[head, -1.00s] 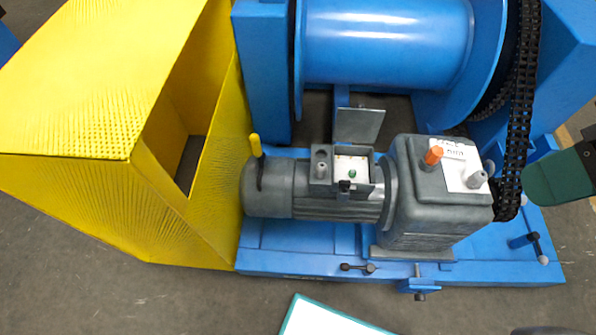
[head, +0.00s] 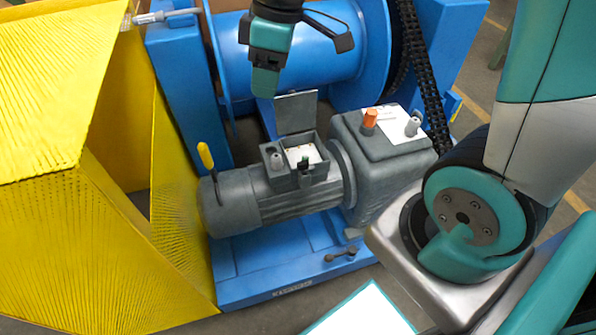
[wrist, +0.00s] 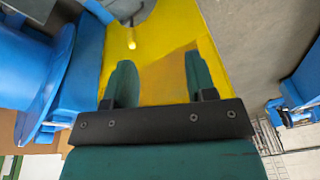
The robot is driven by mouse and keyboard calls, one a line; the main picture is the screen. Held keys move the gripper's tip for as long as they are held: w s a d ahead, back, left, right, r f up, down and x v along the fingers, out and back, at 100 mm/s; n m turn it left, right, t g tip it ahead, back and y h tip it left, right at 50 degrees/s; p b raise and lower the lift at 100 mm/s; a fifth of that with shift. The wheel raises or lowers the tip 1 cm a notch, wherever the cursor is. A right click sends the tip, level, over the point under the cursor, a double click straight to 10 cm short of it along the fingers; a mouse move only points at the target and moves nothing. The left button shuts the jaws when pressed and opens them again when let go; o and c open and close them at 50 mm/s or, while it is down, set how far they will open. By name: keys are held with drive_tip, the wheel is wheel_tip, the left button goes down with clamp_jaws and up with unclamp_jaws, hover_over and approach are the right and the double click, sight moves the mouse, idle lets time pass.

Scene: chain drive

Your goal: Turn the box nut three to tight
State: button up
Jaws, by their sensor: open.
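The grey motor (head: 265,195) has an open terminal box (head: 288,172) on top, its lid (head: 297,112) raised behind it. Inside the box are a pale panel and small posts, one dark with green on it; I cannot tell which is nut three or how tight it is. My gripper (head: 266,75) is above and behind the box, in front of the blue drum. In the wrist view the two teal fingers of my gripper (wrist: 160,78) stand apart with nothing between them, and the yellow guard lies beyond them.
The yellow guard (head: 45,95) stands left of the motor. The grey gearbox (head: 378,150) carries an orange plug (head: 369,120), with a black chain (head: 425,90) behind it. The blue drum (head: 290,60) fills the back. A yellow-handled lever (head: 206,156) rises from the motor's left end.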

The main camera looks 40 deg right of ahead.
drive_tip(key=w+d+f+n+h+b, duration=0.1)
drive_tip(key=w+d+f+b, duration=0.3)
drive_tip(key=f, duration=0.3)
drive_tip(key=w+d+f+n+b, duration=0.1)
drive_tip(key=w+d+f, duration=0.35)
drive_tip(key=f, duration=0.25)
drive_tip(key=n+h+b, duration=0.1)
drive_tip(key=n+b, duration=0.1)
drive_tip(key=b, duration=0.2)
approach(306, 158)
drive_tip(key=shift+n+g, duration=0.3)
drive_tip(key=shift+g, duration=0.1)
drive_tip(key=f+b, duration=0.1)
drive_tip(key=f, duration=0.2)
drive_tip(key=f+b, duration=0.1)
drive_tip(key=f, duration=0.2)
drive_tip(key=w+f+b, duration=0.1)
drive_tip(key=f, duration=0.2)
drive_tip(key=shift+a, duration=0.15)
drive_tip(key=c, duration=0.9)
